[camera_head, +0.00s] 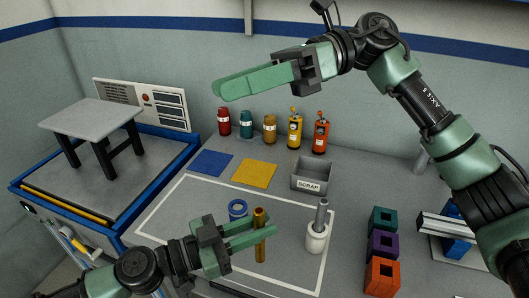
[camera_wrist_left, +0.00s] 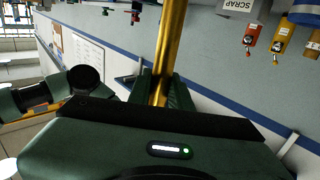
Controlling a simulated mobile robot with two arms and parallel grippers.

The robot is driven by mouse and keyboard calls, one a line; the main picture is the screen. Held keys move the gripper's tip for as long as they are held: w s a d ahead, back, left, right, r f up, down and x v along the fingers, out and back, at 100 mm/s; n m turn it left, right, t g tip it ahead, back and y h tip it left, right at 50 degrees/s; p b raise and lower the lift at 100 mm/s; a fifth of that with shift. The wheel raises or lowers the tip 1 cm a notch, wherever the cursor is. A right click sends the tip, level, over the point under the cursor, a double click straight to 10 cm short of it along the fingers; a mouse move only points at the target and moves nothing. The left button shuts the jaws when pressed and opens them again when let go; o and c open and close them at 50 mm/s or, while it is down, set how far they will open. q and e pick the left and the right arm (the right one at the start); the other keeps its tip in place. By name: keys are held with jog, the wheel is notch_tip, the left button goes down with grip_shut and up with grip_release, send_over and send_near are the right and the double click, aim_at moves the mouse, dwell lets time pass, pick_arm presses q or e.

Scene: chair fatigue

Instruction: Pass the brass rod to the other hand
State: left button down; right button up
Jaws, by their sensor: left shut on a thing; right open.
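My left gripper (camera_head: 268,233) is shut on the brass rod (camera_head: 260,252) above the grey worktop. In the left wrist view the rod (camera_wrist_left: 173,30) runs from between the fingers (camera_wrist_left: 160,92) to the top edge. My right gripper (camera_head: 215,90) is open and empty, high up at the back, with its fingers pointing left. It is well above and apart from the rod. Its fingers overlap in the head view.
A white holder (camera_head: 317,240) with a grey rod stands to the right, near stacked-looking coloured blocks (camera_head: 383,244). A scrap bin (camera_head: 312,176) and several bottles (camera_head: 295,132) stand at the back. A small table (camera_head: 95,117) is left.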

notch_tip(320, 180, down, 3)
jog(key=s+a+n+h, duration=0.2)
jog(key=h, duration=0.1)
jog(key=n+t+h, duration=0.2)
jog(key=t+h, duration=0.4)
jog(key=h, duration=0.4)
send_near(257, 211)
jog(key=f, duration=0.3)
jog(key=a+f, duration=0.1)
jog(key=f, duration=0.5)
jog(key=shift+s+a+f, duration=0.1)
jog(key=shift+s+a, duration=0.05)
jog(key=shift+s, duration=0.15)
grip_shut()
pick_arm(q)
jog(key=c, duration=1.2)
grip_release()
jog(key=shift+a, duration=0.1)
